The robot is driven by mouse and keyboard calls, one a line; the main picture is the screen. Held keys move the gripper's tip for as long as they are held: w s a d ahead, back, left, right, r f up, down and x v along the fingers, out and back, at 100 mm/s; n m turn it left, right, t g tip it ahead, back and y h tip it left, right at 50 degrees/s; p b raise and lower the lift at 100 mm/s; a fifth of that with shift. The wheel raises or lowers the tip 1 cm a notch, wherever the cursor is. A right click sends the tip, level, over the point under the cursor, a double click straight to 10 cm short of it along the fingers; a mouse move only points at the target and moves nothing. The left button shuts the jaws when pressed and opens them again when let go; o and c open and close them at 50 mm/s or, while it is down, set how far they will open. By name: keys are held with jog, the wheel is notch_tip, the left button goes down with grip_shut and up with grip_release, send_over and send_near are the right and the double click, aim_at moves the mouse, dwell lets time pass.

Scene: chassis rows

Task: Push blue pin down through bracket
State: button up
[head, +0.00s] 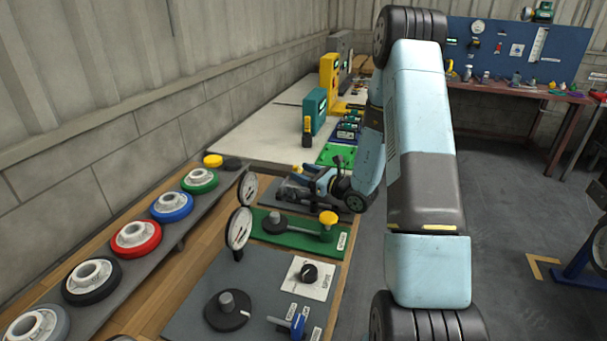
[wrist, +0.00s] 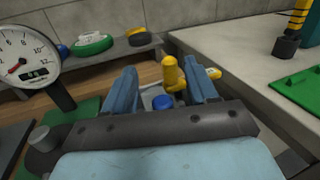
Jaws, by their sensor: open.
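My gripper (wrist: 163,72) is open, with its two blue fingers spread apart. In the wrist view a round blue top, which looks like the blue pin (wrist: 162,102), shows low between the fingers, with a gap to each one. A pale grey piece around it may be the bracket (wrist: 150,93); its shape is mostly hidden by my gripper. A yellow upright handle (wrist: 171,74) stands just behind the blue top, close to the right finger. In the head view my gripper (head: 318,180) is low over the far grey panel, and the pin cannot be made out there.
A dial gauge (wrist: 25,58) stands left of my gripper in the wrist view. A green panel with a yellow knob (head: 328,218) lies nearer in the head view. Coloured wheels line a rack at left (head: 172,207).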

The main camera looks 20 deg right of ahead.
jog(key=v, duration=1.3)
jog(key=shift+s+d, duration=0.25)
jog(key=shift+d, duration=0.05)
jog(key=shift+a+r, duration=0.25)
jog(key=s+a+r+n+g+y, duration=0.1)
jog(key=s+a+r+n+g, duration=1.3)
jog(key=a+n, duration=0.15)
jog(key=s+d+r+n+t+h, duration=0.5)
jog(key=s+d+r+n+h, duration=0.2)
jog(key=s+r+n+h, duration=0.5)
jog(key=shift+s+r, duration=0.3)
jog(key=shift+s, duration=0.15)
